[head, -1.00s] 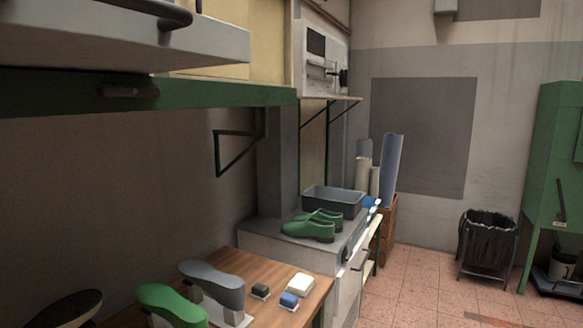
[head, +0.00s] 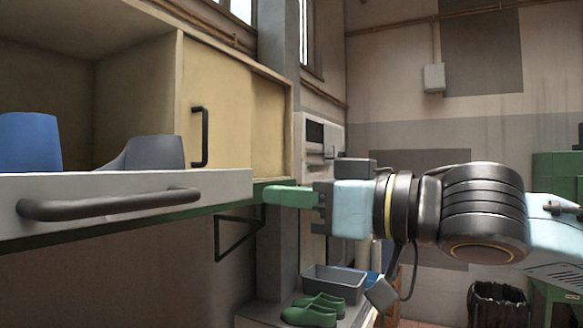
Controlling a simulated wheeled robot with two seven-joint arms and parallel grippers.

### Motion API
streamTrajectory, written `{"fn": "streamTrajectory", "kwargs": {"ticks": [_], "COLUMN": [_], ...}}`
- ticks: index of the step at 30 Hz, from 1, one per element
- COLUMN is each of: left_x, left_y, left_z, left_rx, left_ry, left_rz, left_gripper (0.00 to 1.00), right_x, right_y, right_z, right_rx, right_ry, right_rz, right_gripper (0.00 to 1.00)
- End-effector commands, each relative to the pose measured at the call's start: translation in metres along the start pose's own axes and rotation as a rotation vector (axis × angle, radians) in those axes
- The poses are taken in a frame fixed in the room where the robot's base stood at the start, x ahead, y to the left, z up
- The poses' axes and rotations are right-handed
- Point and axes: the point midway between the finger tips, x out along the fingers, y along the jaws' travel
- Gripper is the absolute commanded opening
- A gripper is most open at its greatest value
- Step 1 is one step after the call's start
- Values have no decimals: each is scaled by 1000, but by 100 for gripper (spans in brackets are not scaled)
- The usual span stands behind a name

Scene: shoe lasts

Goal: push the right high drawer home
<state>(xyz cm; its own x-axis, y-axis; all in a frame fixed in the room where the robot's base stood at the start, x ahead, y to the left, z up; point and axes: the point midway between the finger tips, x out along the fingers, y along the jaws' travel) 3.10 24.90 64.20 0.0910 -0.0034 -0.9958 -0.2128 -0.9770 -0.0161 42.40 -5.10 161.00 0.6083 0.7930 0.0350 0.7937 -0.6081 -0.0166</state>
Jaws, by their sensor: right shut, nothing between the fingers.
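The high drawer's pale grey front (head: 225,186) stands out from the cabinet at the left, with a long dark bar handle (head: 110,204) across it. The tops of a blue last (head: 28,142) and a grey last (head: 150,153) show above the front; their lower parts are hidden behind it. My right gripper (head: 272,196) comes in from the right, its green fingers shut and empty. The fingertips are just right of the drawer front's right end in the picture; I cannot tell whether they touch it. My left gripper is not in view.
A sliding yellow cabinet door (head: 235,110) with a dark handle is behind the drawer. A green shelf edge (head: 225,207) and bracket run below. Lower down are a grey bin (head: 335,284) and green shoes (head: 312,312). A black waste bin (head: 500,300) stands at the right.

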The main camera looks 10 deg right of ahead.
Motion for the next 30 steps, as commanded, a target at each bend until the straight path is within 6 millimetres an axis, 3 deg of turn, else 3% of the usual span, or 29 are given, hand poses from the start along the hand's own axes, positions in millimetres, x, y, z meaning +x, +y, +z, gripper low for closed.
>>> {"fn": "streamTrajectory", "kwargs": {"ticks": [3, 10, 30], "left_x": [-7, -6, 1], "left_y": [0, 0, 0], "left_z": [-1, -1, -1], "left_rx": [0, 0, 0], "left_ry": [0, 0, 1], "left_rz": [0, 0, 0], "left_gripper": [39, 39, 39], "right_x": [-15, -16, 60], "right_y": [-22, -33, -35], "right_z": [-10, -10, -8], "right_rx": [-15, -15, -13], "right_ry": [-23, -37, -35], "right_rz": [-17, -27, -28], "right_gripper": [0, 0, 0]}}
